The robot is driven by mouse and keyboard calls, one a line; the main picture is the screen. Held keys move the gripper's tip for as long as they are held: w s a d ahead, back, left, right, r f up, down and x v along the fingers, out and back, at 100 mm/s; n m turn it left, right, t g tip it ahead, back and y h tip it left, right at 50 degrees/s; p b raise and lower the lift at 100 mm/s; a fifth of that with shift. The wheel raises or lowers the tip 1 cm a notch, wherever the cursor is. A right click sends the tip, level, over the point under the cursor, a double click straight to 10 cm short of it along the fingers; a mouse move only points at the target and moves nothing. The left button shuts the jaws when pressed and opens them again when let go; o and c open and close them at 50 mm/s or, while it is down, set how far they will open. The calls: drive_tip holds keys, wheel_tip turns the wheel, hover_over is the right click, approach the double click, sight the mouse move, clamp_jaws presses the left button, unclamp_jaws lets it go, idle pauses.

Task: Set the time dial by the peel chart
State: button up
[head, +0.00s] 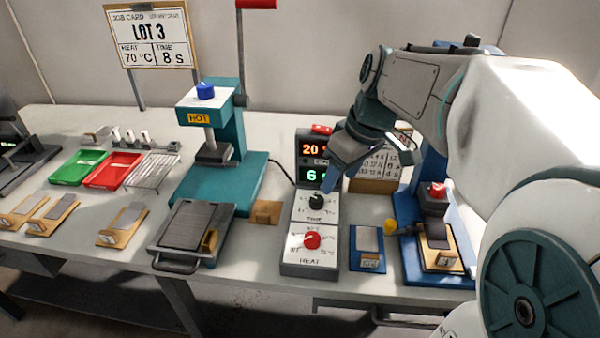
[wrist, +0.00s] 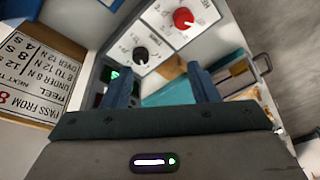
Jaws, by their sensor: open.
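The control box (head: 290,262) has a black TIME dial (head: 316,201) above a red HEAT dial (head: 312,240). Its display (head: 312,160) reads a red 20 and a green 6. My gripper (head: 328,188) hangs just above and behind the TIME dial. In the wrist view its two fingers are apart and empty, and the TIME dial (wrist: 141,55) shows beyond the gap, not gripped. The peel chart (head: 378,168) stands behind the box, partly hidden by my arm. In the wrist view the chart (wrist: 32,80) is upside down, with PASS FROM 8 and peel bands legible.
The job card (head: 148,38) reads LOT 3, 70 °C, 8 s. A teal press (head: 215,185) marked HOT stands left of the box. A blue stand (head: 408,262) and a small blue plate (head: 367,250) are at right. Green (head: 80,167) and red (head: 113,170) trays lie left.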

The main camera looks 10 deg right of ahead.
sight(317, 198)
drive_tip(key=w+d+f+n+y+b, duration=0.1)
drive_tip(key=w+d+n+b, duration=0.25)
drive_tip(key=w+n, duration=0.2)
drive_tip(key=shift+m+y, duration=0.3)
drive_tip(key=shift+m, duration=0.05)
drive_tip(key=b+x, duration=0.1)
drive_tip(key=x, duration=0.3)
drive_tip(key=b+x, duration=0.1)
drive_tip(key=x, duration=0.4)
drive_tip(key=w+b+x, duration=0.1)
drive_tip(key=x, duration=0.4)
drive_tip(key=shift+a+r, duration=0.15)
drive_tip(key=shift+a, duration=0.15)
drive_tip(key=c, duration=1)
